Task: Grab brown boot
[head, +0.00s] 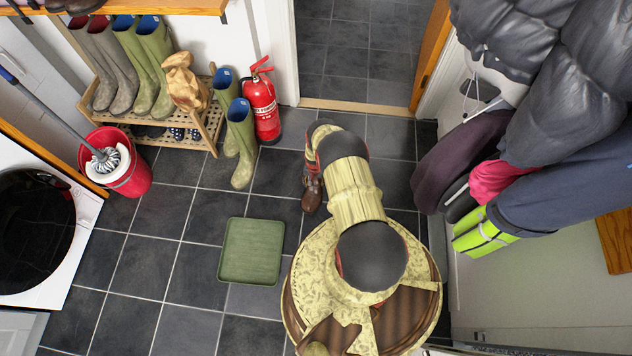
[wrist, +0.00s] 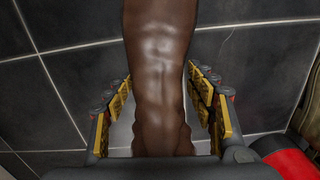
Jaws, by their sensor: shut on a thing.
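A dark brown leather boot (wrist: 158,60) fills the middle of the wrist view, between the two padded fingers of my gripper (wrist: 163,110). The fingers are shut on it from both sides. In the head view the brown boot (head: 312,192) shows only in part, low over or on the dark floor tiles. My own arm hides the rest of it. My gripper (head: 312,174) is mostly hidden there too. I cannot tell whether the boot touches the floor.
A green tray (head: 251,251) lies on the floor left of my base. Green wellies (head: 240,150) and a red fire extinguisher (head: 263,105) stand behind. A wooden rack (head: 205,128) holds boots. A red bucket (head: 128,178) stands left. Coats (head: 565,110) hang right. Tiles around the tray are clear.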

